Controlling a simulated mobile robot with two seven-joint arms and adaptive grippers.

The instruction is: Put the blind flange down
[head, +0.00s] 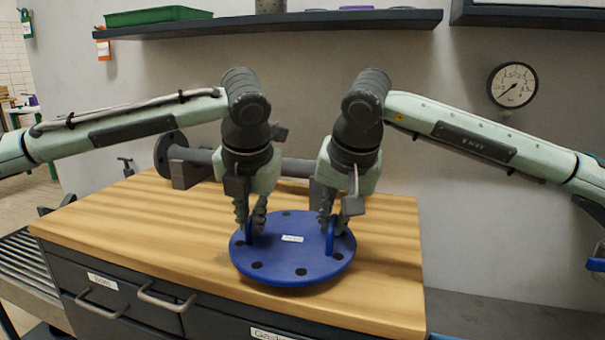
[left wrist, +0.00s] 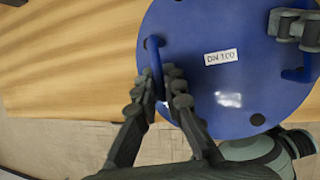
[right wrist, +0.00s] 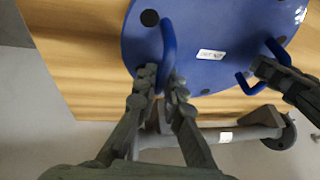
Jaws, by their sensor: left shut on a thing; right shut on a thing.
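The blind flange (head: 290,262) is a round blue disc with dark bolt holes, a white label and two upright blue handles. It lies level at the front of the wooden worktop (head: 130,220); whether it touches the wood or hangs just above, I cannot tell. My left gripper (head: 250,222) is shut on the left handle, which shows in the left wrist view (left wrist: 156,60). My right gripper (head: 332,222) is shut on the right handle, seen in the right wrist view (right wrist: 168,42). The fingers hide parts of both handles.
A grey flanged pipe (head: 299,168) lies on supports along the worktop's back, behind my grippers. A wall shelf (head: 290,26) with a green tray (head: 158,15) hangs above, a gauge (head: 512,85) to the right. The worktop is clear left and right of the disc.

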